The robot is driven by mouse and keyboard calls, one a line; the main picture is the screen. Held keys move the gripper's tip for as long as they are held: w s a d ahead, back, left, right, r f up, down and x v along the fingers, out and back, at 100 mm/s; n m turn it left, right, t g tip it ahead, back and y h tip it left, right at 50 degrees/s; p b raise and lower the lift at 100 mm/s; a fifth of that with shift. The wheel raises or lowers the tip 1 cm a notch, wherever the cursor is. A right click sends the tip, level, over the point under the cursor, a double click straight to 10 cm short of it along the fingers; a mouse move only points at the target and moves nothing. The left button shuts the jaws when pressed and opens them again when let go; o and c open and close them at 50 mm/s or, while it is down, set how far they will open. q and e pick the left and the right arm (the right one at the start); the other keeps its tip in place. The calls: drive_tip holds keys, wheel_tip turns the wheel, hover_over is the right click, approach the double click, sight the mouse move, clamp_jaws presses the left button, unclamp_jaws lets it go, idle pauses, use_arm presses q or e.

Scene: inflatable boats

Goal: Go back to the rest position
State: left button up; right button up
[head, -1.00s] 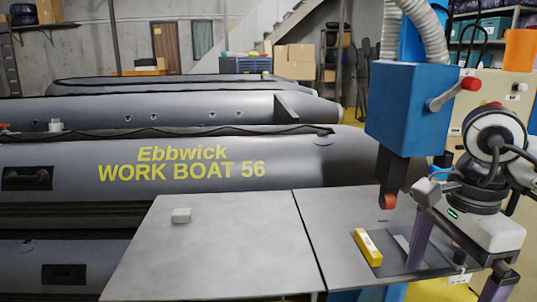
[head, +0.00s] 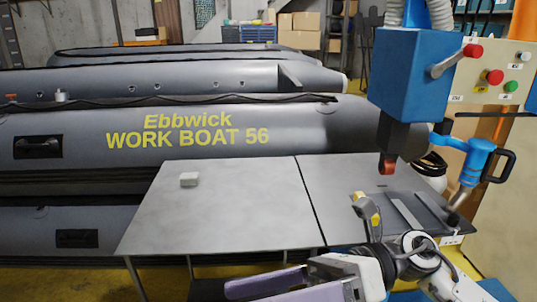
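My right gripper (head: 258,292) is low in the head view, in front of the table's near edge. Its arm comes in from the lower right, and its purple fingers point left. The upper finger shows clearly; the lower one is partly cut off by the bottom edge of the picture. The fingers look apart, with nothing seen between them. My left gripper is not in view.
A grey table (head: 225,215) holds a small pale block (head: 189,179). A blue machine (head: 415,75) stands at the right. Grey inflatable boats (head: 60,140) lie behind the table.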

drive_tip(key=w+d+f+m+t+y, duration=0.25)
drive_tip(key=w+m+t, duration=0.65)
drive_tip(key=m+t, duration=0.8)
drive_tip(key=w+d+f+m+t+h, duration=0.35)
drive_tip(key=d+f+m+h, duration=0.4)
drive_tip(key=m, duration=0.75)
drive_tip(key=s+d+f+m+g+h, duration=0.1)
drive_tip(key=s+d+f+m+h, duration=0.15)
drive_tip(key=f, duration=0.35)
drive_tip(key=s+d+f+m+h, duration=0.1)
drive_tip(key=f+m+h, duration=0.25)
drive_tip(key=f, duration=0.25)
drive_tip(key=s+d+f+m+g+h, duration=0.1)
drive_tip(key=s+d+f+m+h, duration=0.15)
drive_tip(key=f, duration=0.45)
drive_tip(key=s+d+f+m+g, duration=0.1)
drive_tip(key=s+f+m+g, duration=0.1)
drive_tip(key=s+f, duration=0.4)
drive_tip(key=s+d+f+m+g+h, duration=0.1)
drive_tip(key=s+f+m+g, duration=0.2)
drive_tip(key=s+f, duration=0.3)
drive_tip(key=shift+d, duration=0.35)
drive_tip(key=shift+s+m, duration=0.1)
drive_tip(key=shift+m, duration=0.15)
